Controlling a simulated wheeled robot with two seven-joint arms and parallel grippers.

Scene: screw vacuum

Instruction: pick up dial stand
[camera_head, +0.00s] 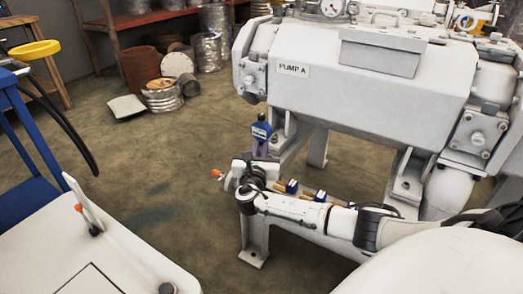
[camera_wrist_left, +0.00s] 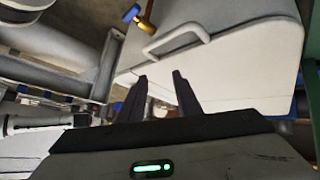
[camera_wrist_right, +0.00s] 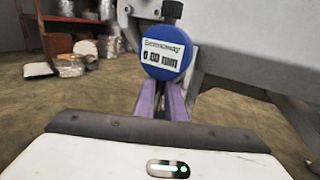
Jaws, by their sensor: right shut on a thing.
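The dial stand shows as a round blue dial gauge (camera_head: 261,131) with a black knob on top and a white display. In the right wrist view the dial (camera_wrist_right: 167,52) reads about 0.00 mm and stands upright just beyond the fingertips. My right gripper (camera_head: 261,147) is shut on the dial stand's lower part, in front of the pump. Its purple-looking fingers (camera_wrist_right: 173,88) hide the part they hold. My left gripper (camera_wrist_left: 160,76) shows only in the left wrist view. Its dark fingers are apart with nothing between them.
The large white pump (camera_head: 350,75) marked PUMP A stands right behind the right gripper. A white panel with a handle (camera_wrist_left: 176,42) and a brass valve with a blue knob (camera_wrist_left: 141,21) lie ahead of the left gripper. Cans (camera_head: 163,95) stand back left. Floor (camera_head: 170,180) is clear at left.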

